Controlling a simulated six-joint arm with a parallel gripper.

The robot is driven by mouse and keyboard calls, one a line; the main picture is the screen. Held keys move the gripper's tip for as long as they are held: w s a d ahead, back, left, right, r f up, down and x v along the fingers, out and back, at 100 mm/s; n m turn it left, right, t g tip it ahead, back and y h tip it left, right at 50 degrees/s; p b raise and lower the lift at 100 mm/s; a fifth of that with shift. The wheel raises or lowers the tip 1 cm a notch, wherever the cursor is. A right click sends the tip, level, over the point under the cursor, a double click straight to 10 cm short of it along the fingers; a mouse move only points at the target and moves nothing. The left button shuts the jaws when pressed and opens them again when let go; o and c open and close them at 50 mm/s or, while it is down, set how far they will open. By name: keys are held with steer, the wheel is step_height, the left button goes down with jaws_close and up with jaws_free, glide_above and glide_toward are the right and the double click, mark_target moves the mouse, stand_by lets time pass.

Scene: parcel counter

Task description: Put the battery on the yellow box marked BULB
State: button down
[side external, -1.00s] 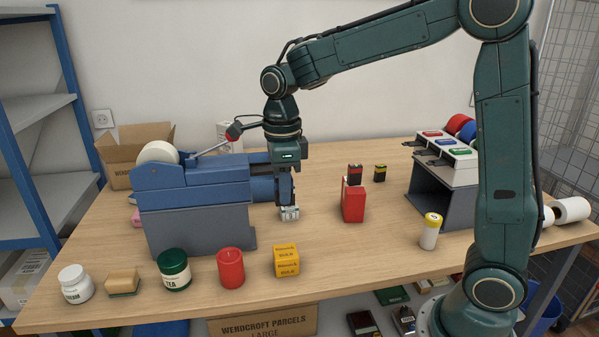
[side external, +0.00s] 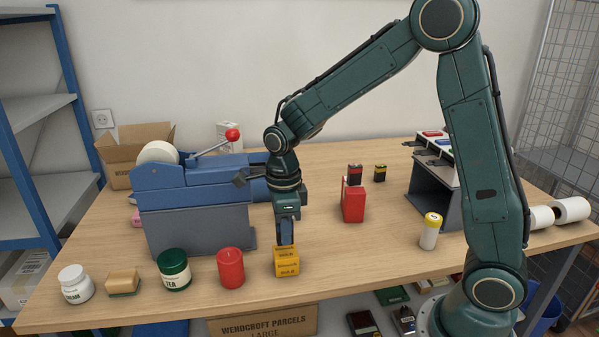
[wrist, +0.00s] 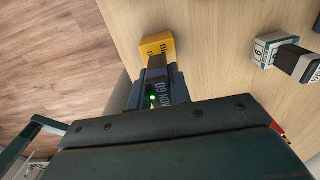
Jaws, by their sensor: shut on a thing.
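The yellow box (side external: 288,268) marked BULB stands near the front edge of the counter, right of the red candle. It also shows in the wrist view (wrist: 153,44). My gripper (side external: 286,240) points straight down over this box, with its fingertips at or just above the top. It is shut on a dark block that I take for the battery (wrist: 157,62). My fingers hide most of it, and I cannot tell whether it touches the box.
A red candle (side external: 230,268) and a green TEA jar (side external: 174,269) stand to the left.

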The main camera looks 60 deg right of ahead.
steer(key=shift+f, duration=1.05)
steer(key=shift+f, duration=0.2)
steer(key=c, duration=1.3)
jaws_free()
steer(key=shift+r, duration=0.1)
step_height(320, 180, up, 12)
steer(key=shift+r, duration=0.1)
